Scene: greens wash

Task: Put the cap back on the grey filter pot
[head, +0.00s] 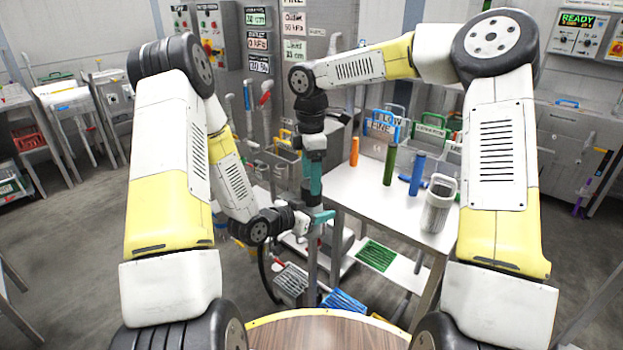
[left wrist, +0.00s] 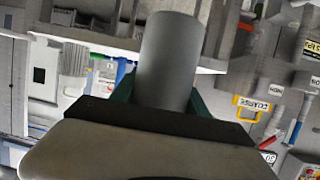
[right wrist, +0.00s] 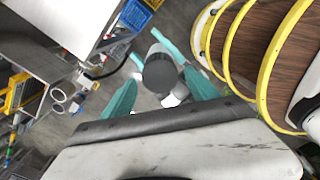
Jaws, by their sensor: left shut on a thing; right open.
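The grey filter pot (left wrist: 168,60) is a plain grey cylinder between my left gripper's teal fingers in the left wrist view. My left gripper (head: 322,217) is shut on it. In the right wrist view its near end is a dark round face (right wrist: 160,74); I cannot tell whether this is a cap or the open top. My right gripper (head: 315,180) points down just above the left one. Its teal fingers (right wrist: 160,92) are open, one on each side of the dark end, with a gap visible on the left side. I cannot pick out a separate cap.
A white table (head: 375,195) at the right carries orange (head: 354,151), green (head: 390,167) and blue (head: 417,174) cylinders and a pale handled canister (head: 438,206). Labelled bins stand behind. A round wooden top with a yellow rim (right wrist: 268,62) is close in front.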

